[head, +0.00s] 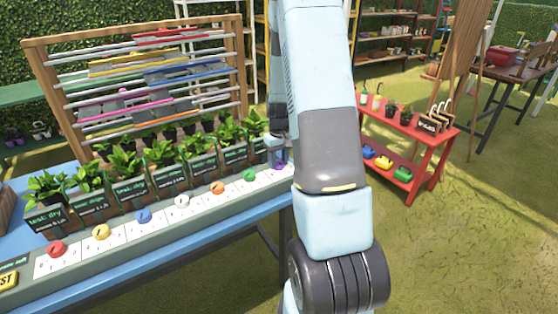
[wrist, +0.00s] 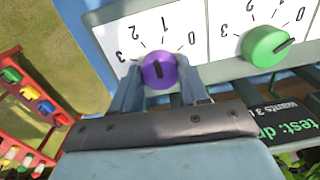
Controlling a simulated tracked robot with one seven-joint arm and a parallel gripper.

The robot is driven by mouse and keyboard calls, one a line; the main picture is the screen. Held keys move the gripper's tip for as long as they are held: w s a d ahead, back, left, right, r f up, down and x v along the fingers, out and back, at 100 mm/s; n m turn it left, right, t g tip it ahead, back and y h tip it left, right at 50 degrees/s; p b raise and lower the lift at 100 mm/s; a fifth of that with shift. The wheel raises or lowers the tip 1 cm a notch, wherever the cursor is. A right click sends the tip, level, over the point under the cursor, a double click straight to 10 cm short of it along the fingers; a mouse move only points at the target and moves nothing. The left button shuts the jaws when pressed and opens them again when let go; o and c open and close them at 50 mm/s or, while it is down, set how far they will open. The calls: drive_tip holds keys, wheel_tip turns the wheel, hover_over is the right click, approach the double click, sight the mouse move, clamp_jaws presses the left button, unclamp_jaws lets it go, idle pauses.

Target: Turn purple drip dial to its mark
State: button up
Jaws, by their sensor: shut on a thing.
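The purple dial (wrist: 160,70) sits at the end of the dial row, on a white panel with marks 0 to 3. My gripper (wrist: 159,82) has one finger on each side of the dial and is shut on it. A dark pointer line shows on the dial's face, but I cannot tell clearly which number it points to. In the head view the purple dial (head: 279,164) is small and partly hidden by my gripper (head: 276,152) and arm. The plant sign behind the purple dial cannot be read.
The green dial (wrist: 267,46) is beside the purple one; a "test: dry" sign (wrist: 288,122) stands near it. More coloured dials, including the orange one (head: 217,188), line the blue bench (head: 180,250). Potted plants (head: 160,152) stand behind. A red shelf (head: 408,142) is to the right.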

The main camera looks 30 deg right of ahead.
sight(279, 162)
drive_tip(key=m, duration=1.1)
drive_tip(key=shift+m, duration=0.4)
idle(0.3)
drive_tip(key=o, duration=1.1)
drive_tip(key=shift+c, duration=0.2)
wheel_tip(279, 162, up, 14)
drive_tip(key=shift+f, duration=0.15)
drive_tip(key=shift+s, duration=0.15)
